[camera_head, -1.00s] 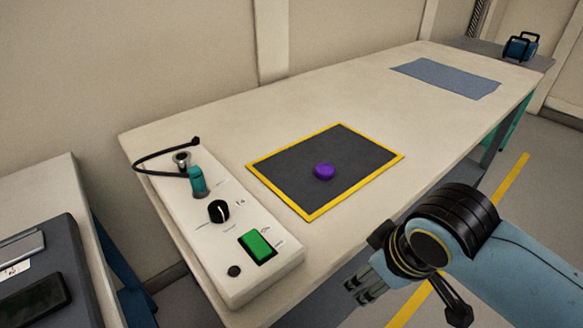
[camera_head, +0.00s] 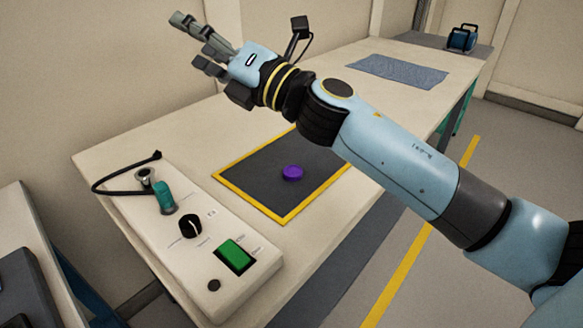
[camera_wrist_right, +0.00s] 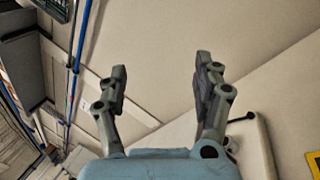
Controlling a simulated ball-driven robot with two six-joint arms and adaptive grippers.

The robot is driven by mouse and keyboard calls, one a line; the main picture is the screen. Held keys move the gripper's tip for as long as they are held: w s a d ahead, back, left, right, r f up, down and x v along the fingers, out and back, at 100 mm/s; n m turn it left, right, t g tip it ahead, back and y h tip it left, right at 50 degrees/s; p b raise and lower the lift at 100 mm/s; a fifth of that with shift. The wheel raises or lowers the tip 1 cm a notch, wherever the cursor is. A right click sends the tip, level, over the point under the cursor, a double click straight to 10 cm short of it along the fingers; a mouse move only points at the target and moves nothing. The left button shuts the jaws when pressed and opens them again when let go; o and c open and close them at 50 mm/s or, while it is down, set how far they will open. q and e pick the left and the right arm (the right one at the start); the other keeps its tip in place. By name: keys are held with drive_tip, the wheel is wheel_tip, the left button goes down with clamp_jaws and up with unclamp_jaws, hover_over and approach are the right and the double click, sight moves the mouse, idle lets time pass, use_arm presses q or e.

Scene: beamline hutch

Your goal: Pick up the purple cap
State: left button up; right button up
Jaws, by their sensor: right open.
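The purple cap (camera_head: 292,172) lies on the dark mat with the yellow border (camera_head: 240,178) on the long table. My right arm reaches across the head view from the right, above the table. My right gripper (camera_head: 190,42) is raised at the upper left of the head view, beyond the cap and apart from it. Its fingers are spread and empty, as the right wrist view (camera_wrist_right: 160,85) also shows. The cap is not visible in the right wrist view. My left gripper is not in view.
A white control box (camera_head: 190,235) with a green switch, a black knob and a cabled teal plug stands at the table's near left. A blue-grey cloth (camera_head: 398,70) lies farther back. A blue object with a black handle (camera_head: 462,38) stands at the far end.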

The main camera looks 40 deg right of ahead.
drive_tip(key=a+n+g+y, duration=0.3)
drive_tip(key=a+n+y, duration=0.15)
drive_tip(key=n, duration=0.35)
drive_tip(key=n+g+h, duration=1)
drive_tip(key=n+g, duration=0.6)
drive_tip(key=g, duration=0.1)
hover_over(294, 169)
wheel_tip(294, 169, down, 17)
wheel_tip(294, 169, down, 5)
drive_tip(key=b, duration=0.4)
drive_tip(key=shift+s+a+f+b, duration=0.15)
drive_tip(key=shift+b, duration=0.25)
wheel_tip(294, 169, down, 5)
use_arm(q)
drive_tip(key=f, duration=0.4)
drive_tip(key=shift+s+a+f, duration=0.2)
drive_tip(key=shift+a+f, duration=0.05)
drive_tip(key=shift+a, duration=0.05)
use_arm(e)
drive_tip(key=shift+c, duration=0.2)
